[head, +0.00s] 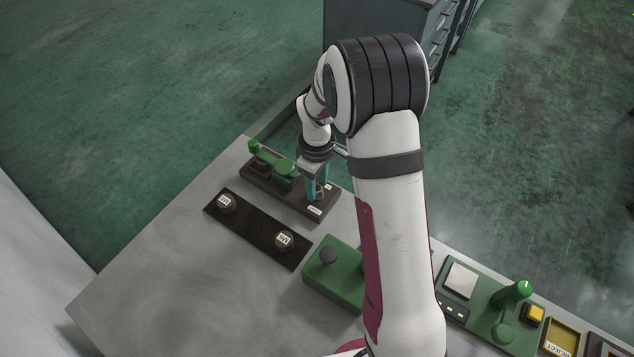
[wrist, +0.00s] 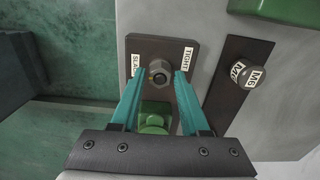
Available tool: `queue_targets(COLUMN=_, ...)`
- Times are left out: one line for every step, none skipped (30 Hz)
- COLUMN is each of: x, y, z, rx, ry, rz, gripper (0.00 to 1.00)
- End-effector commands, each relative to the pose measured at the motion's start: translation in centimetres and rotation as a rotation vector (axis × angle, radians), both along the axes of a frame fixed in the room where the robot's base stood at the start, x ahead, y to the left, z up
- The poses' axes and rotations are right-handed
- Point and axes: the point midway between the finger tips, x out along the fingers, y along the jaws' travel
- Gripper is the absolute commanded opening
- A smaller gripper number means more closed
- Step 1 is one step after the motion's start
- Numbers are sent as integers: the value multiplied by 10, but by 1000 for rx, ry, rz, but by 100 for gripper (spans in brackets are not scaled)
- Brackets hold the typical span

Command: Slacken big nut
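The big nut (wrist: 158,73) is a dark grey round piece on a dark brown plate (wrist: 138,46) in the wrist view. A "TIGHT" label (wrist: 188,62) is on its right and a partly hidden label reading "SLA" (wrist: 135,66) on its left. My gripper (wrist: 158,80) has its two teal fingers spread, with the tips to the left and right just below the nut in the picture. I see gaps between tips and nut; the height between them is unclear. In the head view my gripper (head: 317,188) is over the plate's right end and hides the nut.
A green lever (head: 275,163) stands on the same plate; green parts (wrist: 155,115) show between my fingers. A dark strip with two knobs (head: 255,232) lies alongside. A green box with a dark knob (head: 335,272) and a control panel (head: 490,300) are to the right. The table's left part is clear.

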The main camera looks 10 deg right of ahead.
Motion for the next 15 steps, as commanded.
queue_targets(x=0, y=0, z=0, rx=0, ry=0, rz=0, gripper=56)
queue_targets(x=0, y=0, z=0, rx=0, ry=0, rz=0, gripper=61)
queue_targets(x=0, y=0, z=0, rx=0, ry=0, rz=-1, gripper=62)
queue_targets(x=0, y=0, z=0, rx=0, ry=0, rz=-1, gripper=62)
queue_targets(x=0, y=0, z=0, rx=0, ry=0, rz=-1, gripper=62)
queue_targets(x=0, y=0, z=0, rx=0, ry=0, rz=-1, gripper=62)
queue_targets(x=0, y=0, z=0, rx=0, ry=0, rz=-1, gripper=62)
queue_targets(x=0, y=0, z=0, rx=0, ry=0, rz=-1, gripper=62)
queue_targets(x=0, y=0, z=0, rx=0, ry=0, rz=-1, gripper=62)
queue_targets(x=0, y=0, z=0, rx=0, ry=0, rz=-1, gripper=62)
queue_targets(x=0, y=0, z=1, rx=0, ry=0, rz=-1, gripper=62)
queue_targets(x=1, y=0, z=4, rx=0, ry=-1, rz=-1, gripper=62)
queue_targets(x=1, y=0, z=8, rx=0, ry=-3, rz=-1, gripper=62)
queue_targets(x=1, y=0, z=12, rx=0, ry=-3, rz=-1, gripper=62)
queue_targets(x=1, y=0, z=21, rx=0, ry=-6, rz=0, gripper=62)
